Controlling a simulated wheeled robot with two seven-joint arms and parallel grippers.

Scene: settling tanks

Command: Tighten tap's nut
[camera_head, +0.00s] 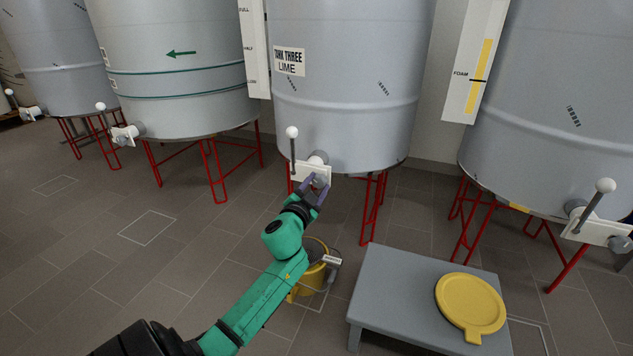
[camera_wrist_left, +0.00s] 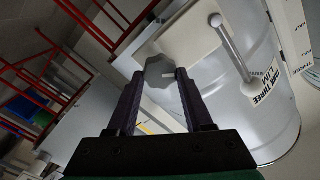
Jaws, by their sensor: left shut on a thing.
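The middle tank (camera_head: 345,90), labelled "TANK THREE LIME", has a white tap plate (camera_head: 310,170) low on its front. A lever with a white ball (camera_head: 292,132) stands upright on the plate; it also shows in the left wrist view (camera_wrist_left: 230,45). In the left wrist view a grey lobed nut (camera_wrist_left: 159,72) sits on the white plate (camera_wrist_left: 185,42). My left gripper (camera_head: 315,182) is at the tap, its two dark fingers (camera_wrist_left: 160,80) shut on the nut from both sides. In the head view the fingers mostly cover the nut. My right gripper is in neither view.
A yellow bucket (camera_head: 311,277) stands on the floor below the tap, partly behind my left arm. A grey low table (camera_head: 390,290) with a yellow lid (camera_head: 470,302) is at the right. Other tanks with similar taps stand on red legs. The tiled floor at left is clear.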

